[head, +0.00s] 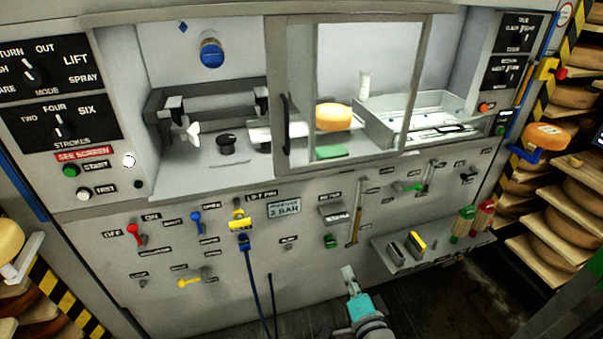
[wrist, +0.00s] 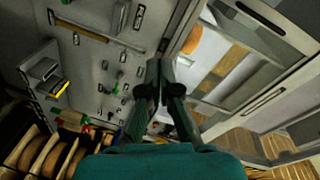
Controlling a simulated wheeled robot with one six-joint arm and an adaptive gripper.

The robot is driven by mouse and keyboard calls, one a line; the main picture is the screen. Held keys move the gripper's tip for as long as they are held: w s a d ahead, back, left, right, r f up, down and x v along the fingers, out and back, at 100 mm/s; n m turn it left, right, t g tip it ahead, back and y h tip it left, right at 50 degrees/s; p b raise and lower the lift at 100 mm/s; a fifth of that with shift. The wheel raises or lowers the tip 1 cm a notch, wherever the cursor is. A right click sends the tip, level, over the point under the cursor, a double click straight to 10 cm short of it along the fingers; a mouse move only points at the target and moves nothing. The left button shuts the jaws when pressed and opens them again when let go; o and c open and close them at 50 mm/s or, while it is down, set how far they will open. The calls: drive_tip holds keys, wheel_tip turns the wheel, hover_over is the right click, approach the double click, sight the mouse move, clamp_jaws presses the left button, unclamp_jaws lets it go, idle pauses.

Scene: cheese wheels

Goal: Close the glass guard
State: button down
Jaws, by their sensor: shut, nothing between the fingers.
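The glass guard (head: 276,75) is a grey-framed clear pane in the head view. A cheese wheel (head: 334,117) shows through the pane. My gripper (head: 348,273) is below the guard, in front of the lower panel and apart from the handle. In the wrist view my gripper (wrist: 158,68) has its dark fingers together, with nothing between them.
The lower panel carries red, blue and yellow levers and a blue cable (head: 248,270). A small shelf (head: 440,245) with blocks juts out right of my gripper. A white tray (head: 405,125) stands inside the opening. Cheese racks (head: 565,225) stand at the far right.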

drive_tip(key=w+a+r+m+y, duration=0.2)
drive_tip(key=w+a+r, duration=0.1)
drive_tip(key=w+r, duration=0.6)
drive_tip(key=w+a+r+m+y, duration=0.1)
drive_tip(key=w+a+r, duration=0.1)
drive_tip(key=w+r, duration=0.65)
drive_tip(key=w+a, duration=0.7)
drive_tip(key=w, duration=0.1)
drive_tip(key=shift+w+a+r, duration=0.2)
drive_tip(key=shift+w+r, duration=0.2)
drive_tip(key=shift+r, duration=0.05)
drive_tip(key=shift+a, duration=0.1)
drive_tip(key=s+a, duration=0.3)
drive_tip(key=a, duration=0.9)
drive_tip(key=s+a, duration=0.4)
drive_tip(key=a, duration=0.8)
drive_tip(key=s+a, duration=0.4)
drive_tip(key=a, duration=0.8)
